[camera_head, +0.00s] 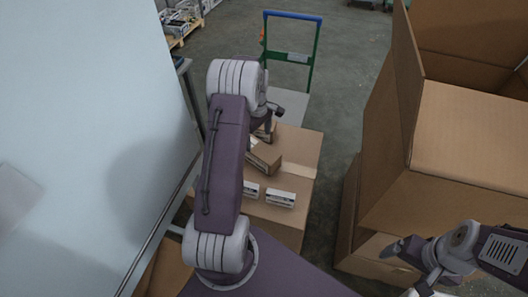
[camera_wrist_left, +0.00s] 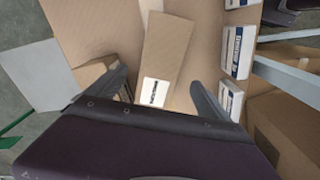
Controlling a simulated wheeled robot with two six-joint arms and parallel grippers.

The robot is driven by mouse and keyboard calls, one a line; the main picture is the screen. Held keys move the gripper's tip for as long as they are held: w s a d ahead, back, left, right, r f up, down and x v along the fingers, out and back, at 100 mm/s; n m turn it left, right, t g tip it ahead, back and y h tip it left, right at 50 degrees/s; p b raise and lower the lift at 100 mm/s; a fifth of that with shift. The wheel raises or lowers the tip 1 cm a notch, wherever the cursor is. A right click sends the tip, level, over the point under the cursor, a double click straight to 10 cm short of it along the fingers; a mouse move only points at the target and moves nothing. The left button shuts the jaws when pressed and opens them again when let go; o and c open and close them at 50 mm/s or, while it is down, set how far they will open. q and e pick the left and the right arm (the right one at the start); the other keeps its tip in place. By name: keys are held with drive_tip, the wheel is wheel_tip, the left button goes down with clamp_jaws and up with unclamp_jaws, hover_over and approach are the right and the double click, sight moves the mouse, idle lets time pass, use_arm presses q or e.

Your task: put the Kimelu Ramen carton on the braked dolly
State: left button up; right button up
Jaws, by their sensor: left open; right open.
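Several small cartons stand on a large brown box (camera_head: 300,160); their print is too small to tell which is Kimelu Ramen. A brown carton (camera_wrist_left: 165,50) with a white end label lies ahead of my left gripper (camera_wrist_left: 160,90), which is open, its fingers spread around the carton's near end. It is not clear whether they touch it. The same carton seems to show in the head view (camera_head: 264,156), where my arm hides most of the left gripper. The dolly (camera_head: 288,106), with a grey deck and blue-green handle, stands beyond the box. My right gripper (camera_head: 402,268) is open and empty at lower right.
Two white-labelled cartons (camera_head: 280,198) sit at the near side of the box top. Large open brown boxes (camera_head: 465,135) stand at right. A pale panel (camera_head: 90,120) fills the left. Grey floor (camera_head: 340,110) is free right of the dolly.

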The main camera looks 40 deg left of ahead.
sight(259, 148)
use_arm(q)
wheel_tip(259, 148, down, 9)
drive_tip(key=shift+w+r+b, duration=0.1)
drive_tip(key=shift+b, duration=0.95)
drive_tip(key=shift+d+r, duration=0.1)
drive_tip(key=c, duration=1.8)
drive_tip(key=shift+r, duration=0.1)
